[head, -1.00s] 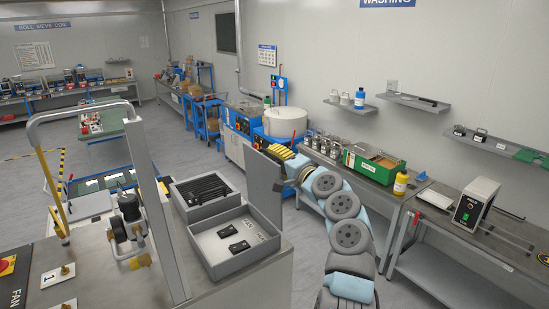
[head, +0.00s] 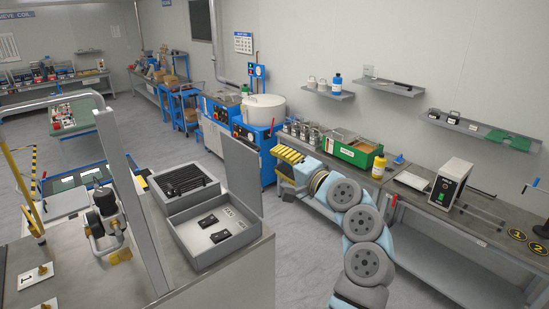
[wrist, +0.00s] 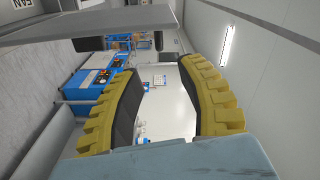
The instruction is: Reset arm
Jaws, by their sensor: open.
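My gripper (head: 287,160) is at the end of my arm, in the middle of the head view. Its yellow ridged fingers are held up in the air in front of the long wall bench. In the wrist view my gripper (wrist: 150,105) has its two yellow fingers with dark pads spread apart, with nothing between them. Through the gap the wall and part of the room show. My arm reaches from the lower right of the head view toward the middle, bent along its grey round joints.
A grey open box (head: 214,256) with small black parts stands on the near bench, left of my gripper. A white drum (head: 262,110) stands further back.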

